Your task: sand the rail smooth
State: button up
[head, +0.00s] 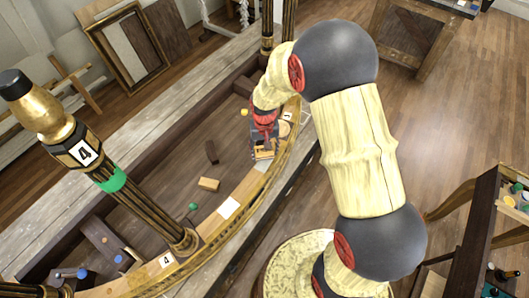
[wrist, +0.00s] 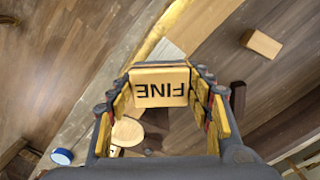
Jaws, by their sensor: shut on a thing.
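My gripper (head: 264,146) is at the far part of the curved rail (head: 250,188), near its inner edge. It is shut on a sanding block (wrist: 160,88), tan with black letters FINE, upside down in the wrist view. The fingers (wrist: 162,108) clasp it from both sides. The rail is a wooden band with a gilt outer edge, bending along the near side of the console. Its pale wood and gilt edge also show beyond the block in the wrist view (wrist: 208,22). I cannot tell whether the block touches the rail.
A loose tan block (head: 208,184), a dark piece (head: 211,152) and a green item (head: 193,207) lie inside the frame. A gilt leg (head: 150,205) marked 4 stands at left. A bottle shelf (head: 480,225) is at right.

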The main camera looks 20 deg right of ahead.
jog(key=shift+r+p, duration=0.85)
jog(key=shift+r, duration=0.65)
jog(key=shift+f, duration=0.1)
